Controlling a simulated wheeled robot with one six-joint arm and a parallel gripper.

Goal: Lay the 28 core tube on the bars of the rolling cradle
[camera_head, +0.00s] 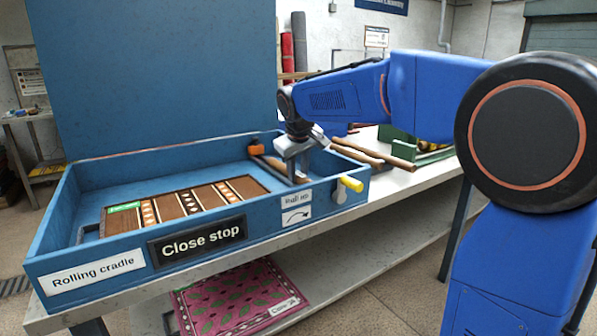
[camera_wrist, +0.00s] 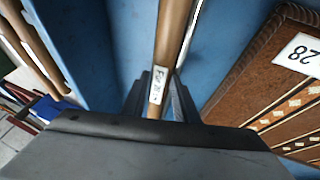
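The brown 28 core tube (camera_wrist: 172,40) runs between my fingers in the wrist view; its white label reads "For 28". My gripper (camera_head: 296,172) is low inside the right end of the blue rolling cradle (camera_head: 92,273), and its fingers (camera_wrist: 163,85) sit close on both sides of the tube, shut on it. In the head view the tube (camera_head: 270,164) lies slanted at that end, partly hidden by the gripper. A thin light bar (camera_wrist: 191,30) runs beside the tube. I cannot tell whether the tube rests on the bars.
A yellow-ended handle (camera_head: 351,184) sticks out at the front right. Other brown tubes (camera_head: 372,156) lie on the bench to the right. A pink rug (camera_head: 236,300) is on the lower shelf.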

